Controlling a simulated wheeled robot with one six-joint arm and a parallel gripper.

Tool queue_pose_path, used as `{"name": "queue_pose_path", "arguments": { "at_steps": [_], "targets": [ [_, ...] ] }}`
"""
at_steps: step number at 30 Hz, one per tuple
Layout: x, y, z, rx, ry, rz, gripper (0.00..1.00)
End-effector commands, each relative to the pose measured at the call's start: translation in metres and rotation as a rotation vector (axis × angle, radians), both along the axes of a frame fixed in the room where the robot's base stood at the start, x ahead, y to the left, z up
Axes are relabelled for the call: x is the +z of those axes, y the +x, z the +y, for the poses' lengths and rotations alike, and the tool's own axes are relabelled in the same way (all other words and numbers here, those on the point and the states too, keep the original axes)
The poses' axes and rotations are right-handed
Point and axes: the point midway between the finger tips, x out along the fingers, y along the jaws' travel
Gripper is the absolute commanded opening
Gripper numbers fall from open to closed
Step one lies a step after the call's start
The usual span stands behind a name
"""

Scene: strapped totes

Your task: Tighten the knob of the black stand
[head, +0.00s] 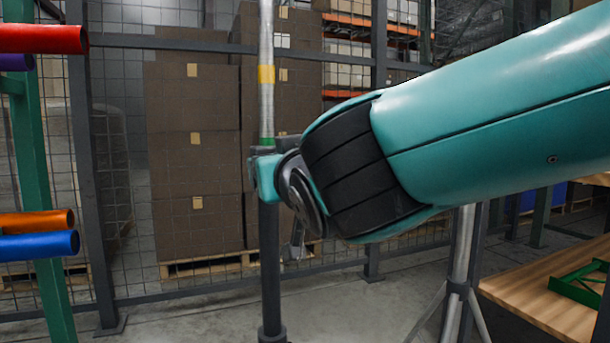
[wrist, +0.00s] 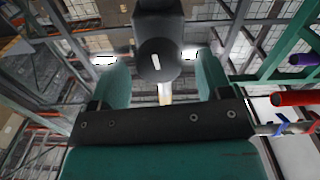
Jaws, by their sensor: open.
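The black stand (head: 271,260) is upright left of centre in the head view. A silver pole (head: 266,40) with a yellow band and a green band rises from its dark tube. My gripper (head: 264,178) is at the top of the dark tube, just below the green band. In the wrist view the stand's round dark knob (wrist: 157,62) with a white mark lies between the two teal fingers of my open gripper (wrist: 161,75). A gap shows on each side of the knob. In the head view my wrist hides the knob.
A grey tripod stand (head: 461,250) is behind my arm on the right, beside a wooden shelf (head: 545,305) with a green frame. A green rack (head: 38,200) with coloured tubes is at the left. A mesh fence and stacked brown boxes (head: 196,150) are behind.

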Motion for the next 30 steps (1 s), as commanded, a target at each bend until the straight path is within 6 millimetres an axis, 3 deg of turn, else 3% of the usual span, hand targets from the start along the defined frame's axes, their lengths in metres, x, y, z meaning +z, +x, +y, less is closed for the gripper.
{"name": "queue_pose_path", "arguments": {
  "at_steps": [9,15,21,30],
  "targets": [
    [0.002,-0.080,-0.020,0.010,-0.001,-0.001,0.71],
    [0.001,-0.121,-0.033,0.009,-0.001,0.000,0.71],
    [0.000,-0.141,-0.040,0.004,-0.001,0.001,0.71],
    [0.000,-0.146,-0.042,0.001,0.000,0.000,0.71]
  ]
}}
